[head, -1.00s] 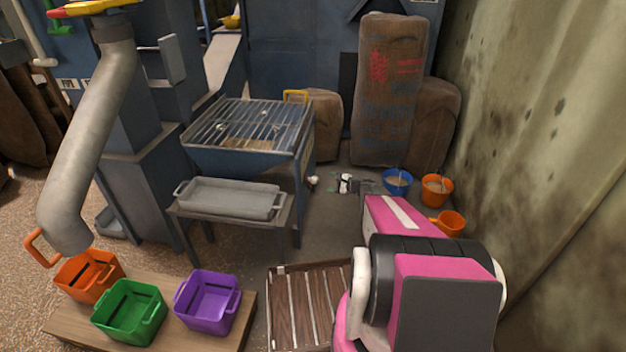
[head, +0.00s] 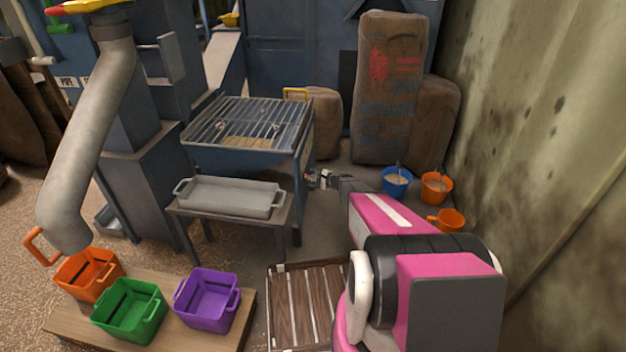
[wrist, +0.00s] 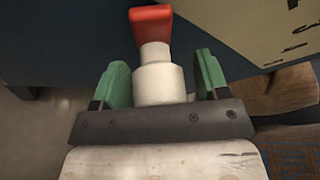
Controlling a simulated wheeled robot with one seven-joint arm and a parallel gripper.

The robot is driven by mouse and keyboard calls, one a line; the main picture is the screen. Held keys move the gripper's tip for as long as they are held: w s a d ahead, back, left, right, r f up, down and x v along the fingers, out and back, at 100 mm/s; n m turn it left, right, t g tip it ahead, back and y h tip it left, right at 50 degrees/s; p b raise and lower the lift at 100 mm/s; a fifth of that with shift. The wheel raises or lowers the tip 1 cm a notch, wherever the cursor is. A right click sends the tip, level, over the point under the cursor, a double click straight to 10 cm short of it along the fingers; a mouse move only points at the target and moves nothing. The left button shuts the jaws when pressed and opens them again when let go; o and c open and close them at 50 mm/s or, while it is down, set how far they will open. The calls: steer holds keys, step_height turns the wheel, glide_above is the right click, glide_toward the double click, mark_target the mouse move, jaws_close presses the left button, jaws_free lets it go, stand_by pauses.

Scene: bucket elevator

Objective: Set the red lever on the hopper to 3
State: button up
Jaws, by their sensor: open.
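The red lever (wrist: 152,24) shows at the top of the wrist view, with a white round shaft or hub (wrist: 160,84) below it. My gripper (wrist: 162,66) is open, with one green finger on each side of the white part. A gap shows on both sides of it. The red end lies beyond the fingertips. In the head view my gripper (head: 318,179) is at the right side of the blue hopper (head: 240,161) with the grate on top. The lever is too small to make out clearly there.
A pale panel with dark marks (wrist: 285,28) is at the upper right of the wrist view; I cannot read the setting. A grey tray (head: 230,198) stands on a low table before the hopper. Blue (head: 397,182) and orange (head: 436,188) buckets stand right of my gripper.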

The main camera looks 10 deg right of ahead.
steer(key=shift+c, duration=0.3)
steer(key=c, duration=1.2)
steer(key=w+d+r+m+g, duration=0.1)
steer(key=w+d+m+g, duration=0.1)
steer(key=w, duration=0.4)
steer(key=w+d+r+m+g, duration=0.2)
steer(key=w+m, duration=0.2)
steer(key=w, duration=0.1)
steer(key=shift+w+r+g+y, duration=0.2)
steer(key=shift+w+g+y, duration=0.1)
steer(key=shift+w+g, duration=0.1)
steer(key=o, duration=1.3)
steer(key=shift+c, duration=0.2)
steer(key=shift+s, duration=0.1)
